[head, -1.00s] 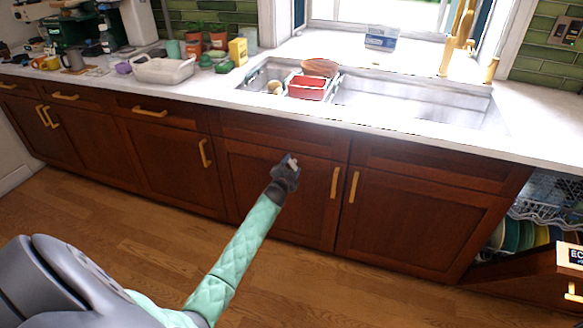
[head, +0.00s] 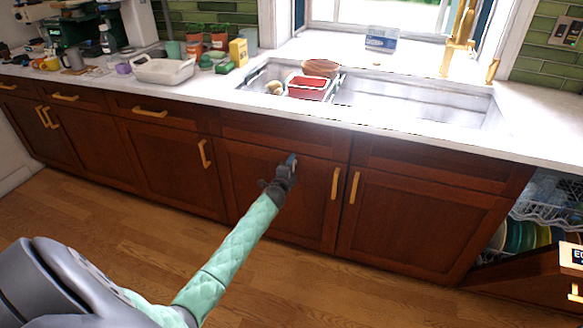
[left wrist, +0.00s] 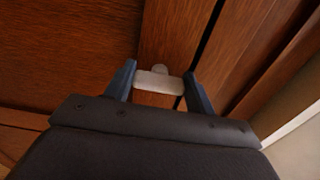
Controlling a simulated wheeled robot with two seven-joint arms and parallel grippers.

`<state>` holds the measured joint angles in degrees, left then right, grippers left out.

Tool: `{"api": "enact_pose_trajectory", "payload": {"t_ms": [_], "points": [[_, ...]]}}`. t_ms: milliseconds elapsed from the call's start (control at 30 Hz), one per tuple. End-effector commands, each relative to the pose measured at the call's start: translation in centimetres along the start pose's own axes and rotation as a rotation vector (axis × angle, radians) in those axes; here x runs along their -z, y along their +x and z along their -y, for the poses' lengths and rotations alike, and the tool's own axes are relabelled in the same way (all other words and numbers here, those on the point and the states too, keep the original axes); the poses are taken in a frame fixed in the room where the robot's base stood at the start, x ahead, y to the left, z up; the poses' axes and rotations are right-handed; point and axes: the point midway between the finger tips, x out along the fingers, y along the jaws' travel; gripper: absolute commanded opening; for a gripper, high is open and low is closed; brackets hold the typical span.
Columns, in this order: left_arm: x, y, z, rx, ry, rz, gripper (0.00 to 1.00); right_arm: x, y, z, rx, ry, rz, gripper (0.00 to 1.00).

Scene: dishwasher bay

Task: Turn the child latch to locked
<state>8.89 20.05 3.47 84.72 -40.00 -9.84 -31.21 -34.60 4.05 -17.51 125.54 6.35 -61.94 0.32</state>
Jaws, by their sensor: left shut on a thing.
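The child latch (left wrist: 158,81) is a small pale bar with a round knob on its upper edge, mounted on the reddish-brown cabinet front. In the left wrist view it lies across the picture between the two blue fingers of my left gripper (left wrist: 160,82), which are shut on its ends. In the head view my left gripper (head: 289,163) is up against the upper part of the cabinet door left of the two central handles, and it hides the latch there. My right gripper is not in view.
The counter (head: 215,88) runs above the cabinets, with the sink (head: 410,100) and a red tub (head: 308,84) behind. Gold door handles (head: 335,183) stick out right of the gripper. A dishwasher rack (head: 545,212) with plates stands open at the right. The wooden floor is clear.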

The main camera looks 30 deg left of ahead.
Motion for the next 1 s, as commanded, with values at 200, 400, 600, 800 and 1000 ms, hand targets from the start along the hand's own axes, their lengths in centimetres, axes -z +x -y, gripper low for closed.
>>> {"api": "enact_pose_trajectory", "payload": {"t_ms": [200, 400, 600, 800, 1000], "points": [[0.1, -0.03, -0.1, -0.001, 0.014, -0.001, 0.32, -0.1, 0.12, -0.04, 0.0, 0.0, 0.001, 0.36], [0.11, -0.03, -0.11, -0.001, 0.015, -0.001, 0.32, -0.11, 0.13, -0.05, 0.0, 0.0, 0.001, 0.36], [0.09, -0.03, -0.1, -0.001, 0.014, -0.001, 0.76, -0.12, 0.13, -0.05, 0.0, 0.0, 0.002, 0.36], [0.06, -0.01, -0.04, 0.0, 0.014, -0.001, 0.76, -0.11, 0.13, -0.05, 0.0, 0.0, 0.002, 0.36], [0.03, -0.62, -0.13, -0.001, 0.014, 0.0, 0.76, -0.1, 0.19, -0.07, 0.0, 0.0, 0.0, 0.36]]}}
